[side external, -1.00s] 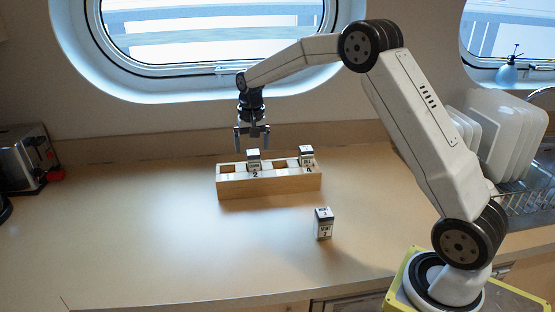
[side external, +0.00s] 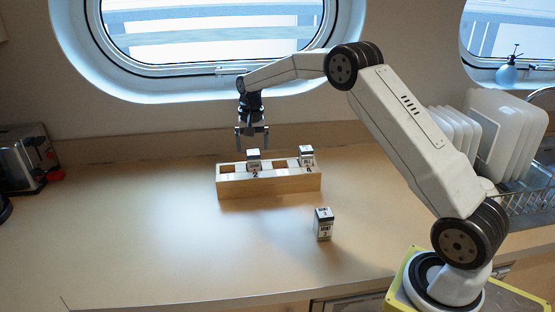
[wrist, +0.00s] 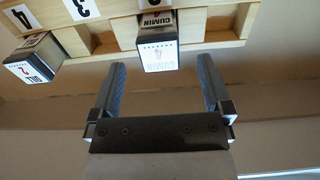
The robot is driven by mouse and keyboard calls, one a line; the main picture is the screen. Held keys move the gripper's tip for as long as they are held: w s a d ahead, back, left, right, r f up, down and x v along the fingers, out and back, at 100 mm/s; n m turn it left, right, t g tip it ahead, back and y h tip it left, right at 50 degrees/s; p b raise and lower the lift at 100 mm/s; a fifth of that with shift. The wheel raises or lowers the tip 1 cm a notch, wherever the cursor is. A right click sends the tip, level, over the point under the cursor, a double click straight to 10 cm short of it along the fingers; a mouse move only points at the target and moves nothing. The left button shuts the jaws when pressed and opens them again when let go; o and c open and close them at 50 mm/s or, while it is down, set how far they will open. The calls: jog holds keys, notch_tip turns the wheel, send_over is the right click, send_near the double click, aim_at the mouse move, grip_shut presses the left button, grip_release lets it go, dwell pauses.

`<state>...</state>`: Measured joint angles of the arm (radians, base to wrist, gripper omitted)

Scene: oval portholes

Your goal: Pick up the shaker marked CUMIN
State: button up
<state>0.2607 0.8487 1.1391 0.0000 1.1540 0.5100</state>
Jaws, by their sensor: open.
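The shaker marked CUMIN (wrist: 158,52) has a pale label and a dark body in the wrist view. It stands in a compartment of the wooden rack (wrist: 92,46). In the side external view it appears to be the left shaker (side external: 254,155) in the rack (side external: 285,184), above the number 2. My gripper (side external: 252,134) hangs above and behind that shaker, fingers pointing down. In the wrist view my gripper (wrist: 160,66) is open, with one finger on each side of the CUMIN shaker in the picture. I see no contact.
Another shaker (side external: 306,152) stands in the rack's right compartment above the 4; it shows at left in the wrist view (wrist: 35,60). A loose shaker (side external: 323,226) stands in front of the rack. A toaster (side external: 22,162) is far left. The counter between is clear.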

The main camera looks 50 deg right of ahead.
aim_at(253, 152)
jog(key=shift+f, duration=2.65)
grip_shut()
jog(key=shift+r, duration=0.1)
jog(key=shift+r, duration=0.65)
jog(key=s+a+r, duration=0.3)
jog(key=s+r, duration=0.8)
jog(key=s, duration=0.2)
jog(key=shift+s+r, duration=0.25)
jog(key=shift+s, duration=0.1)
